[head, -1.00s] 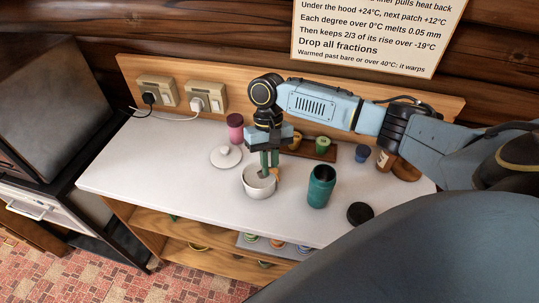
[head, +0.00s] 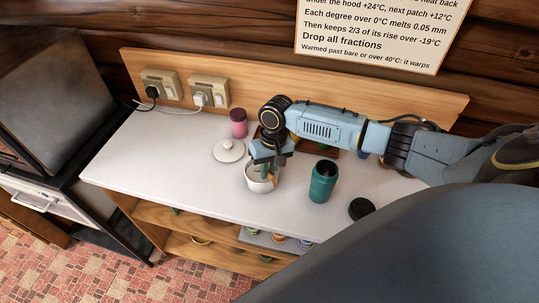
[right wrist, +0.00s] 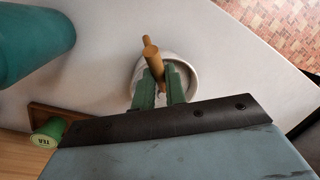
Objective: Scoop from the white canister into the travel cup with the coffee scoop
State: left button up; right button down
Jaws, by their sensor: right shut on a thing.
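The white canister (head: 249,184) stands open on the white counter. My right gripper (head: 266,176) points down into its mouth. In the right wrist view my right gripper (right wrist: 161,88) is shut on the coffee scoop (right wrist: 152,58), whose wooden handle sticks out between the green fingers over the canister's rim (right wrist: 194,70). The scoop's bowl and the canister's contents are hidden. The teal travel cup (head: 321,184) stands upright and open to the right of the canister, apart from it; it also shows in the right wrist view (right wrist: 30,40). My left gripper is not in view.
A white lid (head: 228,151) lies behind and left of the canister, near a pink jar (head: 238,123). A black lid (head: 361,209) lies right of the cup. A green tea tin (right wrist: 52,130) stands on a wooden tray (right wrist: 40,112). The counter's left side is clear.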

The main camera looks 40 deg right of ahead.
jog(key=shift+s+r+t, duration=0.1)
jog(key=shift+s+t, duration=0.35)
jog(key=shift+t, duration=0.25)
jog(key=shift+s+t, duration=0.7)
jog(key=shift+t, duration=0.2)
notch_tip(320, 180, up, 3)
jog(key=shift+a+f, duration=0.1)
jog(key=shift+f, duration=0.1)
jog(key=shift+s+r, duration=0.2)
jog(key=shift+r, duration=0.05)
jog(key=shift+s+r+n+t, duration=0.3)
jog(key=shift+s+r+t, duration=0.3)
jog(key=shift+r+t, duration=0.3)
jog(key=shift+a+r+t, duration=0.1)
jog(key=shift+t, duration=0.2)
